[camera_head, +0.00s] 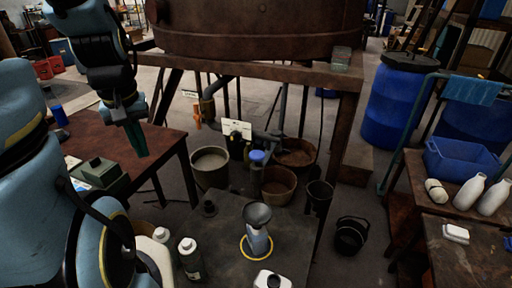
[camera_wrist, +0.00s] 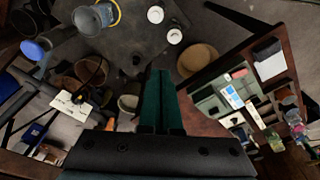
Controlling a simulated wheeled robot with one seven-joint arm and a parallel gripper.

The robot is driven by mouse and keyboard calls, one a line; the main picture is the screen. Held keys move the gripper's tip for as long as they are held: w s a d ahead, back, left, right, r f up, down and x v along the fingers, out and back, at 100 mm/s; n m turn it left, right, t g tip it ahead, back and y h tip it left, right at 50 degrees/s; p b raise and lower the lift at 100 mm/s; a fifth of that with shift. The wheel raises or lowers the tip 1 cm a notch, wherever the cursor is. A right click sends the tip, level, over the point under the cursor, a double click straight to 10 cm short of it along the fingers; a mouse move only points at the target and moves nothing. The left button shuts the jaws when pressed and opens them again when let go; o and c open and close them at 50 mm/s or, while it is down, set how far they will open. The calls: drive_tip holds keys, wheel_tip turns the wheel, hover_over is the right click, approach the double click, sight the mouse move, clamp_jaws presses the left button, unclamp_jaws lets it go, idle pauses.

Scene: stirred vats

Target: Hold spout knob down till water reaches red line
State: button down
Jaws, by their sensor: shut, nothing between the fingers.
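My gripper (camera_head: 138,150) hangs at the left with its green fingers pressed together, empty. In the wrist view the shut fingers (camera_wrist: 160,78) point over the floor beside the dark table. A blue knob (camera_head: 257,156) sits on a spout pipe near the middle, well to the right of my gripper and apart from it. It seems to be the blue disc at the left of the wrist view (camera_wrist: 33,50). A brown bucket (camera_head: 278,186) stands by the spout, and a grey bucket (camera_head: 210,167) is left of it. I cannot make out a red line or the water level.
A large brown vat (camera_head: 255,28) stands on a frame above. A funnel-topped vessel (camera_head: 257,238) in a yellow ring and bottles (camera_head: 189,259) stand on the dark front table (camera_head: 222,228). An orange handle (camera_head: 197,125) hangs below a pipe. A wooden table (camera_head: 150,140) is near my gripper.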

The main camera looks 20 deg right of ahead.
drive_tip(key=w+d+n+b, duration=0.4)
drive_tip(key=d+n, duration=0.1)
drive_tip(key=d, duration=0.9)
wheel_tip(320, 180, up, 5)
drive_tip(key=n+b, duration=0.4)
drive_tip(key=n, duration=0.1)
hover_over(257, 154)
drive_tip(key=s+a, duration=0.1)
drive_tip(key=s, duration=0.1)
drive_tip(key=shift+w+a+f+h, duration=0.1)
drive_tip(key=shift+w+f+h, duration=0.1)
drive_tip(key=shift+w+h, duration=0.1)
drive_tip(key=shift+f, duration=0.1)
drive_tip(key=f, duration=0.4)
drive_tip(key=f+p, duration=0.1)
drive_tip(key=f, duration=0.4)
drive_tip(key=w+d+f+p, duration=0.1)
drive_tip(key=f, duration=0.3)
drive_tip(key=shift+w+f, duration=0.1)
drive_tip(key=shift+f, duration=0.3)
